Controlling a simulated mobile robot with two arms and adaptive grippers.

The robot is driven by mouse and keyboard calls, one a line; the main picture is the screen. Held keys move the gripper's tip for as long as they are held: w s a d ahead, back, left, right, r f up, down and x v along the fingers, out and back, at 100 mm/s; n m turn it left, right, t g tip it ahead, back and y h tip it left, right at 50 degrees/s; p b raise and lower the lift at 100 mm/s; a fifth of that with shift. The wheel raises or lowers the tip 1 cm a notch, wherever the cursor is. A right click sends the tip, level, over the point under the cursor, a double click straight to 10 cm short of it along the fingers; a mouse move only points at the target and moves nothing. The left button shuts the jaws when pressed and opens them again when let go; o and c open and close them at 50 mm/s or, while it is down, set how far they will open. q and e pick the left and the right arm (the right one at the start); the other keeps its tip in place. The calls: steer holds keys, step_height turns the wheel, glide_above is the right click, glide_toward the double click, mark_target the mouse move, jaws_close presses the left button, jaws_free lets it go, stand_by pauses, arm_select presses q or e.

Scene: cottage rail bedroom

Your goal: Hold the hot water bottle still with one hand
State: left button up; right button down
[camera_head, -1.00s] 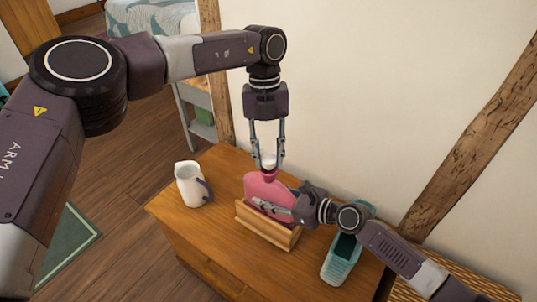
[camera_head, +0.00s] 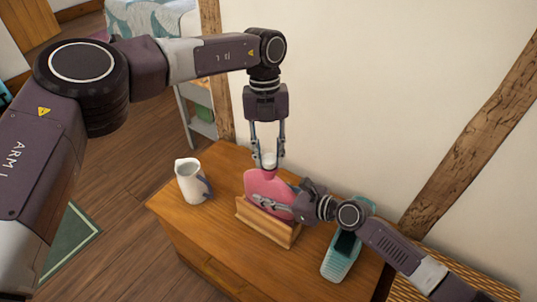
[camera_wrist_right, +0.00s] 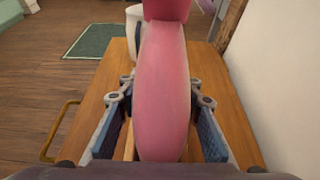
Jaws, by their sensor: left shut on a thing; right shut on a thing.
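The pink hot water bottle (camera_head: 263,186) stands upright in a wooden holder (camera_head: 262,228) on the table. My right gripper (camera_head: 272,204) is shut on the bottle's body from the right. In the right wrist view its fingers (camera_wrist_right: 159,100) lie on both sides of the bottle (camera_wrist_right: 162,75). My left gripper (camera_head: 269,160) points straight down from above and is shut on the white stopper (camera_head: 269,159) at the bottle's neck. The fingers hide part of the stopper. The far side of the bottle is hidden in the head view.
A white jug (camera_head: 190,181) with a dark handle stands left of the holder on the wooden table (camera_head: 215,240). A teal container (camera_head: 341,262) stands at the right, partly under my right arm. The wall is close behind. Bare table lies between jug and holder.

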arm_select(q)
steer(key=shift+s+f, duration=0.1)
steer(key=shift+f, duration=0.3)
